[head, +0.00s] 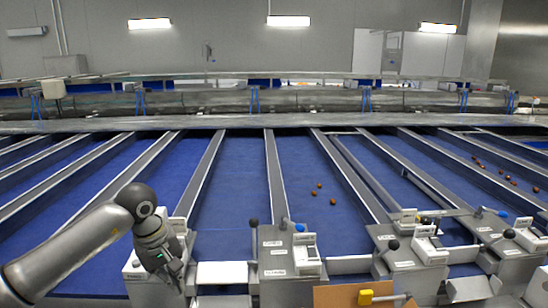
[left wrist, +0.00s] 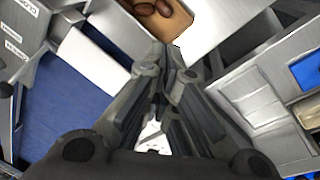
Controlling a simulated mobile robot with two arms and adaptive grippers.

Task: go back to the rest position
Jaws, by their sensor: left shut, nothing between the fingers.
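My left gripper (head: 170,268) hangs at the lower left in the head view, in front of a grey control box at the front end of the belts. In the left wrist view its dark fingers (left wrist: 172,62) are together with nothing between them. Below the fingertips, the left wrist view shows part of a brown box (left wrist: 175,22) with brown dates (left wrist: 146,7) in it. My right gripper is not in the head view.
Blue belts (head: 240,170) run away from me between metal rails. Several dates (head: 319,186) lie on the middle belt, more on the far right belt. Grey control boxes (head: 280,262) with black knobs line the front. A cardboard box (head: 335,297) with a yellow piece (head: 366,296) stands at the bottom.

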